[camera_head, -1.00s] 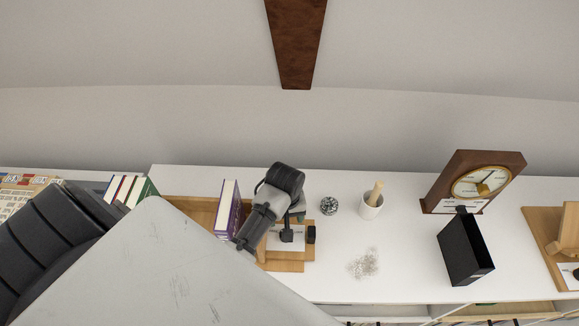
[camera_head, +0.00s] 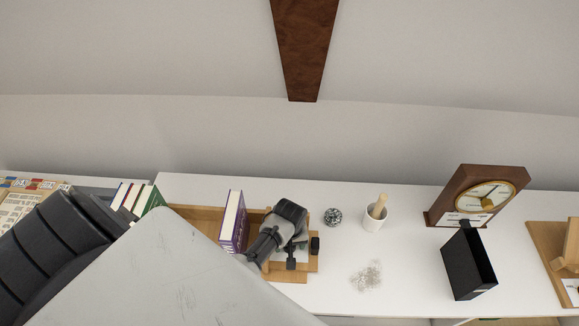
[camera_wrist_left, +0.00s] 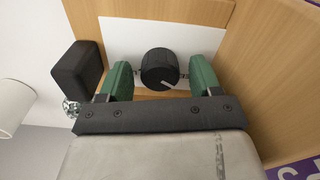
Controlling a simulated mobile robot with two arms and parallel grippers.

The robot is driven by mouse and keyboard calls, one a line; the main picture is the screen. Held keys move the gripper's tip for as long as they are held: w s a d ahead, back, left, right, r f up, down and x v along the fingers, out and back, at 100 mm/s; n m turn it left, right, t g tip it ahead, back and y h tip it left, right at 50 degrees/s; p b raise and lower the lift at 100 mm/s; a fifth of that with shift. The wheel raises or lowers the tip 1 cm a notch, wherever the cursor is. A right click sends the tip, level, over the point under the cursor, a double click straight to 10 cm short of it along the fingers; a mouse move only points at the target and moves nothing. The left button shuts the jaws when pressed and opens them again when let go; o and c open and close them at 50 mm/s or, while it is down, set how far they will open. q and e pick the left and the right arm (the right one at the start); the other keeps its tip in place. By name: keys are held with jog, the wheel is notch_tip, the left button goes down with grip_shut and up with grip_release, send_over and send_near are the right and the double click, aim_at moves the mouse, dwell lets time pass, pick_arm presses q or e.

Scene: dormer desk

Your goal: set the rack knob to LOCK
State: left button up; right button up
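The black round rack knob (camera_wrist_left: 160,70) has a white pointer mark on its face, aimed to the lower right in the left wrist view. It sits on a white label plate (camera_wrist_left: 125,38) fixed to the wooden rack (camera_wrist_left: 265,60); the lettering is mostly hidden. My left gripper (camera_wrist_left: 162,82) is open, with one green fingertip on each side of the knob and a narrow gap showing on both sides. In the head view my left gripper (camera_head: 290,238) is over the rack. My right gripper is not in view.
A black block (camera_wrist_left: 78,75) is beside the knob. Purple books (camera_head: 232,220) stand on the rack's other side. A crumpled ball (camera_head: 333,216), a white cup (camera_head: 374,216), clear bits (camera_head: 367,274), a black box (camera_head: 467,264) and a clock (camera_head: 478,195) stand to the right.

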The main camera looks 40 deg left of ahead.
pick_arm(q)
jog(key=c, duration=0.8)
jog(key=shift+c, duration=0.2)
